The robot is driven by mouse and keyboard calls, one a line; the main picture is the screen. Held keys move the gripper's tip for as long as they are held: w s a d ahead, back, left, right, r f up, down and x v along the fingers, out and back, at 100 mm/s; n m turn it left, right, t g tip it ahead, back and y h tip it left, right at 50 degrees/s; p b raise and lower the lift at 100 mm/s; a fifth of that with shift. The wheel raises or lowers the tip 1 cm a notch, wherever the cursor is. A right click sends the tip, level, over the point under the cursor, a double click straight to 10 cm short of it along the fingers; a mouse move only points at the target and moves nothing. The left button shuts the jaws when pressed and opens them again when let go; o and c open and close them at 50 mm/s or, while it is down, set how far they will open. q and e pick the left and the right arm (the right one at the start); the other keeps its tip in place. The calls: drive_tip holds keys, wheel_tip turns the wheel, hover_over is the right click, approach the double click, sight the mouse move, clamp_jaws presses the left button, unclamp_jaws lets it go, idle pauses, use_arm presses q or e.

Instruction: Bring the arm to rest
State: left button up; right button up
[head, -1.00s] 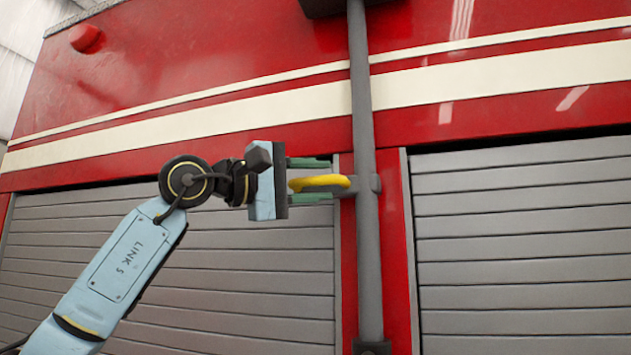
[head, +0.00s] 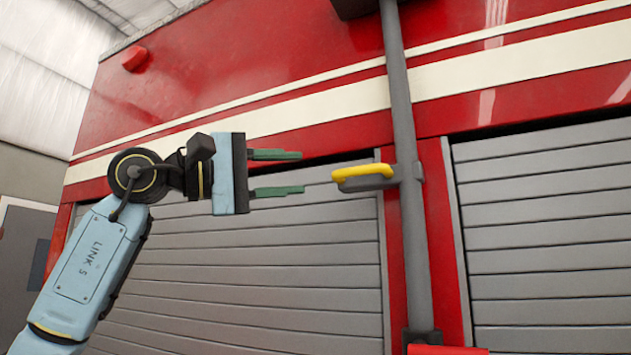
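My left gripper (head: 276,173) is in the middle of the head view, its two green fingers spread apart and pointing right. Nothing is between the fingers. A yellow-topped grey handle (head: 363,178) sticks out to the left from a grey vertical pole (head: 408,170). The fingertips are a short gap to the left of the handle and do not appear to touch it. My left arm comes up from the lower left. My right gripper is not in view.
Behind stands a red vehicle side (head: 260,70) with a cream stripe. Grey slatted shutters (head: 250,270) lie left and right of the pole. A red part (head: 446,350) shows at the pole's foot. A grey door (head: 22,250) is at the far left.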

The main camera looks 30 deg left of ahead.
use_arm(q)
drive_tip(key=shift+s+a, duration=0.35)
drive_tip(key=shift+s, duration=0.1)
